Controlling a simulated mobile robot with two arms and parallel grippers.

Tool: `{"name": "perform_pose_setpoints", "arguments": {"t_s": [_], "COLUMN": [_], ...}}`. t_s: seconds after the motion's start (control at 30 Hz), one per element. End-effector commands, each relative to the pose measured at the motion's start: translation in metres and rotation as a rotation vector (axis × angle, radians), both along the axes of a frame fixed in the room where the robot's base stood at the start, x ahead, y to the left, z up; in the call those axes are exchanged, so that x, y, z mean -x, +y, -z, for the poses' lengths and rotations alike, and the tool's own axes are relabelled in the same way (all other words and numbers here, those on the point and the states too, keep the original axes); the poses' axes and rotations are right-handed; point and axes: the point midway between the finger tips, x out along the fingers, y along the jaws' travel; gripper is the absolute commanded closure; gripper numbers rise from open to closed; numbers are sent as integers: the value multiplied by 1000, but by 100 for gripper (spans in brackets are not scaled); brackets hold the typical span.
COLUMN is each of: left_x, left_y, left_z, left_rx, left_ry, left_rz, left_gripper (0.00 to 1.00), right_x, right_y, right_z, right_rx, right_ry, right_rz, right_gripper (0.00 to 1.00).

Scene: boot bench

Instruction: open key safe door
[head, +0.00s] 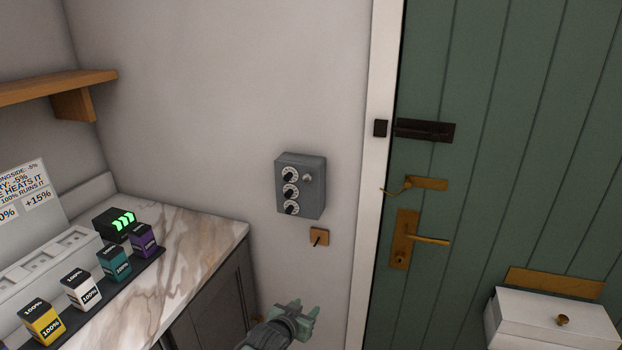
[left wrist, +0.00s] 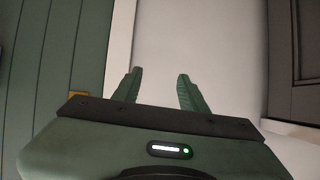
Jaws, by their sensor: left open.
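The key safe (head: 301,185) is a grey box on the wall, left of the door frame. Its door is shut. Three white-and-black dials run down its left side, and a small round knob (head: 308,179) sits on its right side. My left gripper (head: 305,310) is at the bottom middle of the head view, below the key safe and apart from it. In the left wrist view its two green fingers (left wrist: 156,88) are spread, with nothing between them. The key safe does not show in the left wrist view. My right gripper is not in view.
A marble counter (head: 200,235) with several coloured boxes stands at left, under a wooden shelf (head: 60,88). A small wooden plate (head: 319,237) with a hook is below the safe. A green door (head: 480,220) and a white box (head: 550,320) are at right.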

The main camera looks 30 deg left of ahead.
Motion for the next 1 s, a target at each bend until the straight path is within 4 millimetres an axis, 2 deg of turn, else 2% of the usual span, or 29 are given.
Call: {"name": "perform_pose_setpoints", "arguments": {"t_s": [0.03, 0.07, 0.1, 0.2, 0.3, 0.33, 0.4, 0.5, 1.0], "left_x": [-20, -27, -34, -39, -35, -33, -30, -31, -94], "left_y": [11, 17, 23, 33, 39, 40, 41, 43, 58], "left_z": [-63, -96, -137, -225, -287, -299, -321, -335, -336], "left_rx": [-9, -10, -13, -22, -30, -31, -34, -36, -37], "left_ry": [-98, -147, -211, -346, -443, -462, -498, -520, -519], "left_rz": [-14, -23, -32, -49, -59, -61, -64, -66, -66], "left_gripper": [58, 58, 58, 58, 58, 58, 58, 58, 58], "right_x": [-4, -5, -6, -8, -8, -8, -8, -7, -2], "right_y": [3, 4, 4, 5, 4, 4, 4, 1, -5], "right_z": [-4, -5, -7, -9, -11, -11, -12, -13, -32], "right_rx": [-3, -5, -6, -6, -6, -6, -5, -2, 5], "right_ry": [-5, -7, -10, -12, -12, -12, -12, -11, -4], "right_rz": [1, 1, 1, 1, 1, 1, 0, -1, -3], "right_gripper": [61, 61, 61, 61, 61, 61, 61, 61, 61]}}
